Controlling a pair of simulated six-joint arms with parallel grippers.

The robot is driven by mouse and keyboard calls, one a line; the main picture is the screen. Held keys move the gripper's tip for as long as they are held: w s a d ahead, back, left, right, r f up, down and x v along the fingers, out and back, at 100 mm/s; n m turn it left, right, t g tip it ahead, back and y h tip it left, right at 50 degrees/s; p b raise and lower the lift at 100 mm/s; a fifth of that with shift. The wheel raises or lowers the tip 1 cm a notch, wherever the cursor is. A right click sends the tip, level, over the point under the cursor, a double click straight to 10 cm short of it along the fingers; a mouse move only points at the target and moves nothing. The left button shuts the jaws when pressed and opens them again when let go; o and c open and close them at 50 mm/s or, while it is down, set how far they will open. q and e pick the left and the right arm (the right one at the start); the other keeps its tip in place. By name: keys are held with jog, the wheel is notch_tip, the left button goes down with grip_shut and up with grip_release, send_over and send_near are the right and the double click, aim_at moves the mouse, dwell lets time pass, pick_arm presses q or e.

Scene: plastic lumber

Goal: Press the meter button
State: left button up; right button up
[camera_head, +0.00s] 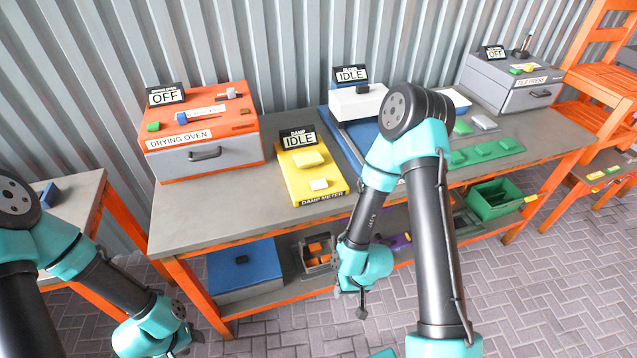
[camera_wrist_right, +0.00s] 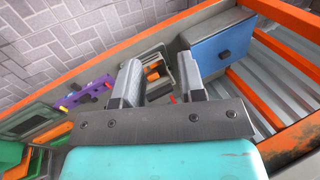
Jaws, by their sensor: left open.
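The yellow damp meter (camera_head: 297,184) lies on the grey bench, its sign (camera_head: 298,139) reading IDLE. My left gripper (camera_head: 182,350) is low at the bottom edge, partly cut off, and open.
The drying oven (camera_head: 204,160), sign OFF, stands left of the meter. A white-and-blue machine marked IDLE (camera_head: 358,103) stands right of it, partly behind my right arm. The lower shelf holds a blue box (camera_head: 243,268).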

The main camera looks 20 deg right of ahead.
grip_shut()
dwell(1.4)
